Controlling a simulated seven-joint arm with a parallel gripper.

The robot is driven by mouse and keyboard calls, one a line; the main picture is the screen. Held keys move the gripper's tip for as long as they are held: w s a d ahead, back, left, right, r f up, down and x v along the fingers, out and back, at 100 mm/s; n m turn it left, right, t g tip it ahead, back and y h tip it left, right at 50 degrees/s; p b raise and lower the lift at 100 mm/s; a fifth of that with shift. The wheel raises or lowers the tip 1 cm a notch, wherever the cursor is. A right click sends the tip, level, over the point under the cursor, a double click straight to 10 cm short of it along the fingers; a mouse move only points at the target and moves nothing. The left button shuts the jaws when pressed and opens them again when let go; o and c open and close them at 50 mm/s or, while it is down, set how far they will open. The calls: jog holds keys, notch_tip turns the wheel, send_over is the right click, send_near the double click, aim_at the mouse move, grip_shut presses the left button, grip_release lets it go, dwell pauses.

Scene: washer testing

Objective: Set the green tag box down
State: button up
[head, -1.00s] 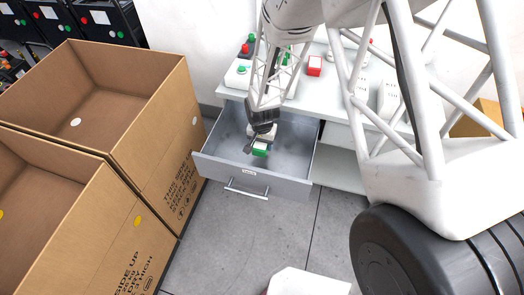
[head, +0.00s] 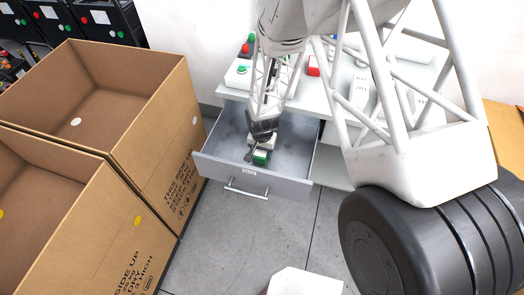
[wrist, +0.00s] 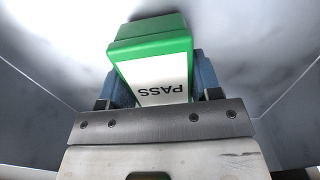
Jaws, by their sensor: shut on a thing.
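The green tag box (wrist: 150,48) has a white label reading PASS. In the wrist view it sits between the two blue fingers of my gripper (wrist: 152,85), which is shut on it. In the head view the green box (head: 260,158) is inside the open grey drawer (head: 214,158), near its front wall. My gripper (head: 262,146) reaches down into the drawer from above. I cannot tell whether the box touches the drawer floor.
Two large open cardboard boxes (head: 150,125) stand left of the drawer. The rest of the drawer looks clear.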

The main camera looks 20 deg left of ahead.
jog(key=shift+f, duration=0.2)
jog(key=shift+f, duration=0.1)
jog(key=o, duration=0.9)
jog(key=shift+r, duration=6.1)
